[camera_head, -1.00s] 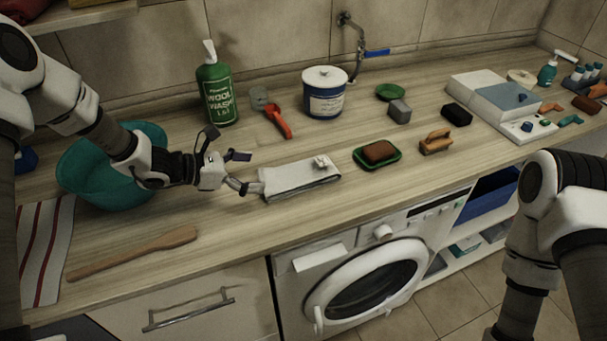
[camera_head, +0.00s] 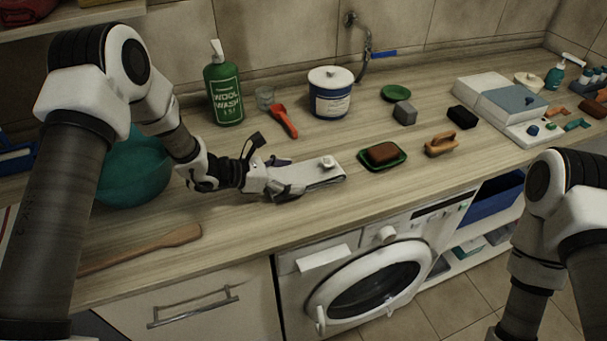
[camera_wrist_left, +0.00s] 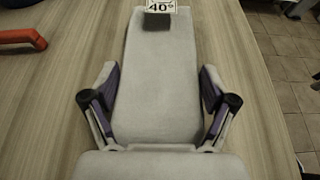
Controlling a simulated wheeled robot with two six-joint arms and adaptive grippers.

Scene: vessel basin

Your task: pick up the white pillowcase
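The white pillowcase (camera_head: 318,172) lies folded into a flat strip on the wooden counter, above the washing machine. In the left wrist view the pillowcase (camera_wrist_left: 160,85) runs up the middle, with a small "40°" tag (camera_wrist_left: 160,6) at its far end. My left gripper (camera_head: 283,174) is low at the pillowcase's left end. It also shows in the left wrist view (camera_wrist_left: 158,75), open, one finger along each long side of the cloth.
A green dish (camera_head: 381,167) with a brown block lies just right of the pillowcase. A wooden paddle (camera_head: 150,248) lies front left, a teal basin (camera_head: 135,172) behind my left arm.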

